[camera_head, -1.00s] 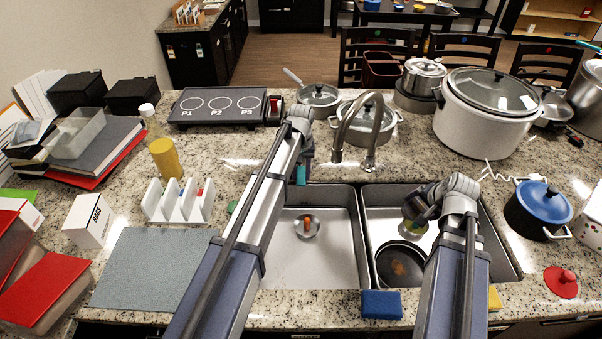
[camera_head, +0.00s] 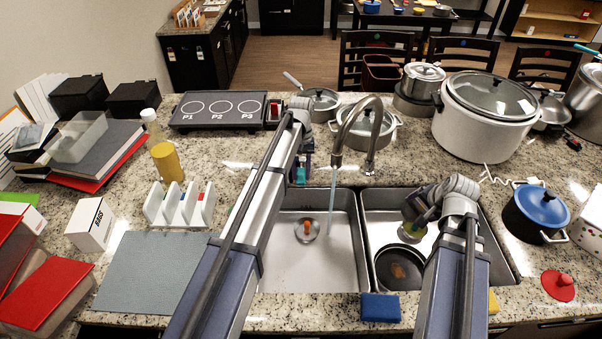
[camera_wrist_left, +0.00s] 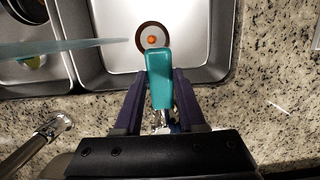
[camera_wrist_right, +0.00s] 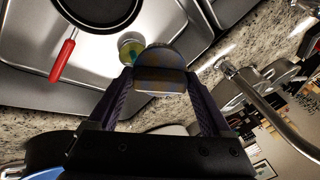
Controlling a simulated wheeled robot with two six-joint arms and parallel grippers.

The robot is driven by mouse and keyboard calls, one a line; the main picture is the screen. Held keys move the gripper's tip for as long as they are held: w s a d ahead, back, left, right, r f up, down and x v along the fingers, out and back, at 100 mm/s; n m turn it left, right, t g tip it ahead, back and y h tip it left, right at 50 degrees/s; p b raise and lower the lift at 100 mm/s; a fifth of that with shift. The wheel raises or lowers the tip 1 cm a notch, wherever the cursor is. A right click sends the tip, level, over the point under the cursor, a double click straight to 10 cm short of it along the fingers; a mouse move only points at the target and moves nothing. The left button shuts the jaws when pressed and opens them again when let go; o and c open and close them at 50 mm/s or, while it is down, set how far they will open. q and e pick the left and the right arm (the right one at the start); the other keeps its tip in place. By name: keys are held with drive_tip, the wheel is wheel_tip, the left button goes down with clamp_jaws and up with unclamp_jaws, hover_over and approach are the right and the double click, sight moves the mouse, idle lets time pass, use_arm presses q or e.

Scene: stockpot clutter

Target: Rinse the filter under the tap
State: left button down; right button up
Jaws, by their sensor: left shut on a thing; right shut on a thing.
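A round grey disc with yellowish patches, seemingly the filter (camera_wrist_right: 160,72), is between the fingers of my right gripper (camera_wrist_right: 160,90), which is shut on it. In the head view my right gripper (camera_head: 412,212) is over the right basin, and the disc is hard to make out there. The curved metal tap (camera_head: 362,135) stands behind the sink. A stream of water (camera_head: 332,200) falls from its spout into the left basin (camera_head: 285,270), left of the right gripper and apart from it. My left gripper (camera_wrist_left: 160,100) is shut on a teal lever (camera_wrist_left: 159,78) beside the tap.
An orange piece (camera_head: 307,228) sits at the left basin's drain. A dark pan (camera_head: 398,268) with a red handle (camera_wrist_right: 62,62) and a yellow-green round item (camera_wrist_right: 130,48) are in the right basin. A blue sponge (camera_head: 381,307) lies on the front edge. A blue-lidded pot (camera_head: 540,210) stands right.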

sight(420, 207)
use_arm(q)
drive_tip(key=shift+c, duration=2.4)
unclamp_jaws()
use_arm(e)
drive_tip(key=shift+r, duration=0.1)
use_arm(q)
wheel_tip(420, 207, up, 12)
drive_tip(key=w+p, duration=0.2)
drive_tip(key=p, duration=1)
use_arm(e)
wheel_tip(420, 207, up, 12)
use_arm(q)
drive_tip(key=shift+f, duration=0.15)
use_arm(e)
drive_tip(key=shift+f, duration=0.2)
